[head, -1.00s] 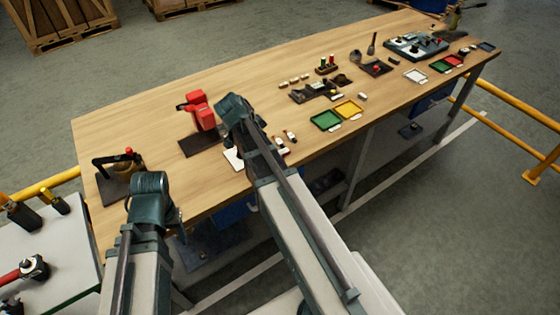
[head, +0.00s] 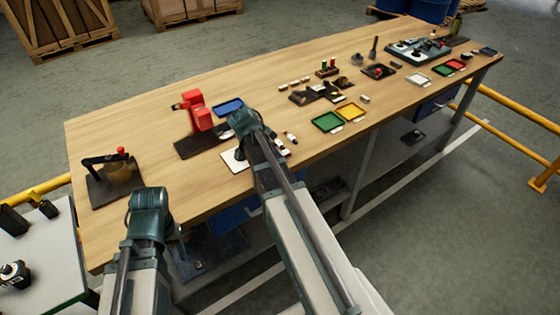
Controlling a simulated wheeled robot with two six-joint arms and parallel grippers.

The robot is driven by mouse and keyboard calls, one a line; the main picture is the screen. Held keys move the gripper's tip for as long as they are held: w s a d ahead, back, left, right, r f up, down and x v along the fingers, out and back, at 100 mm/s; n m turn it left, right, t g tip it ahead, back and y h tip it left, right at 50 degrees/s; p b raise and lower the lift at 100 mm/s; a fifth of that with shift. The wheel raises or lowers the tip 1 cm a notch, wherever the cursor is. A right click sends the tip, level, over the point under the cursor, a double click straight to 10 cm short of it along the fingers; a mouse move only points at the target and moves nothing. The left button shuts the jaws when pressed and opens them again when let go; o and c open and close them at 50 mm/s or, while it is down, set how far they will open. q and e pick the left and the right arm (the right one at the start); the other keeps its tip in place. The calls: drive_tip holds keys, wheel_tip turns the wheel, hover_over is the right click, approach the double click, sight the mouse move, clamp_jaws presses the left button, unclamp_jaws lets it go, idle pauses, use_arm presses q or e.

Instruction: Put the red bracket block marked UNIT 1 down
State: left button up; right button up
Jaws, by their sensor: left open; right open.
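The red bracket block (head: 194,108) stands upright on a dark mat (head: 192,148) on the left part of the wooden bench. Any UNIT 1 marking is too small to read. My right gripper (head: 240,150) is to the right of the block, apart from it, above a white tray (head: 231,163). It is open, and its fingers are mostly hidden by my wrist. My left gripper (head: 178,240) is open at the bench's front edge, low in the view and away from the block. Its fingers are barely visible.
A blue tray (head: 229,105) lies right of the block. A dark fixture with a red knob (head: 120,168) stands at the bench's left end. Green (head: 326,122) and yellow (head: 350,111) trays lie to the right. The bench behind the block is clear.

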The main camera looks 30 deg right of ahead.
drive_tip(key=shift+c, duration=0.3)
clamp_jaws()
drive_tip(key=shift+r, duration=0.2)
drive_tip(key=shift+r+p, duration=0.65)
drive_tip(key=shift+p, duration=0.2)
wheel_tip(320, 180, up, 3)
drive_tip(key=p, duration=0.2)
drive_tip(key=shift+s+f+p, duration=0.1)
drive_tip(key=shift+f+p, duration=0.05)
drive_tip(key=shift+p, duration=0.2)
drive_tip(key=s+d, duration=0.7)
drive_tip(key=s, duration=0.7)
drive_tip(key=shift+d+r+p, duration=0.15)
drive_tip(key=shift+r+p, duration=0.2)
